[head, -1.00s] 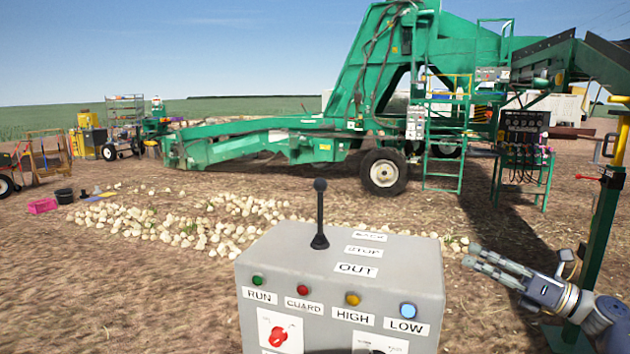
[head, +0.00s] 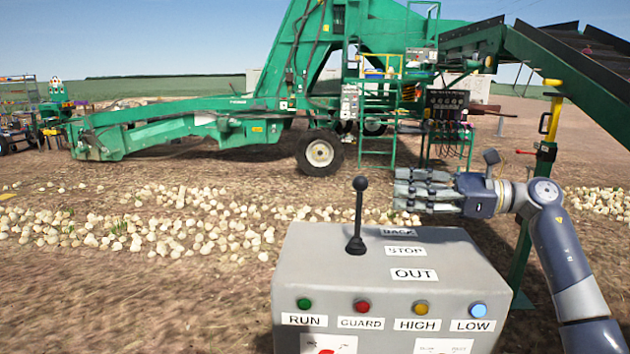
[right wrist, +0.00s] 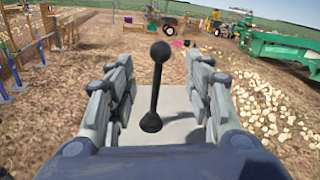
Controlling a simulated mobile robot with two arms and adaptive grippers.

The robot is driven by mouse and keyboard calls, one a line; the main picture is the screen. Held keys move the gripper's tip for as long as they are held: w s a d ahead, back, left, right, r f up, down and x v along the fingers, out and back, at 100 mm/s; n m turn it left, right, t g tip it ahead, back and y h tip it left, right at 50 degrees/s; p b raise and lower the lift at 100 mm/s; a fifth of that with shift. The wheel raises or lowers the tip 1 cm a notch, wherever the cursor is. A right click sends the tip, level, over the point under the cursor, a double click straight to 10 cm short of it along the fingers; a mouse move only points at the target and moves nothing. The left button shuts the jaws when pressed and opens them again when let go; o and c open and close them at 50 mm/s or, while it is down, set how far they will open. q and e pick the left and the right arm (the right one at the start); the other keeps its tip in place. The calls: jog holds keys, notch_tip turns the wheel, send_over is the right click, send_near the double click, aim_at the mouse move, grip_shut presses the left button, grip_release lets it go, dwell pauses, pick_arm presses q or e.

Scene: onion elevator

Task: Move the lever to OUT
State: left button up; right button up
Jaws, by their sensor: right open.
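The black lever (head: 358,215) with a round knob stands nearly upright on top of the grey control box (head: 385,262). To its right on the box top are the labels BACK (head: 398,233), STOP (head: 404,251) and OUT (head: 414,274). My right gripper (head: 400,190) is right of the lever, apart from it, with its fingers pointing left toward it. In the right wrist view the lever (right wrist: 157,88) shows beyond and between the two spread fingers of the right gripper (right wrist: 160,98). It is open and empty. My left gripper is not in view.
The box front has RUN, GUARD, HIGH and LOW lamps; the blue LOW lamp (head: 478,310) looks bright. A green post (head: 530,215) stands behind my right arm. Onions (head: 150,225) lie on the soil, with the green elevator machine (head: 180,128) behind them.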

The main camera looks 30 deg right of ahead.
aim_at(361, 184)
jog(key=p+x, duration=0.5)
jog(key=x, duration=0.4)
jog(key=shift+r+p, duration=0.15)
jog(key=shift+p, duration=0.15)
jog(key=shift+a, duration=0.1)
jog(key=shift+c, duration=0.8)
jog(key=c, duration=0.9)
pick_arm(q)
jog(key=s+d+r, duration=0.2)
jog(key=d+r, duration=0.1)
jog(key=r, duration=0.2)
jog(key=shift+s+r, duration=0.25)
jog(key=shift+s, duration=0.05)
pick_arm(e)
grip_shut()
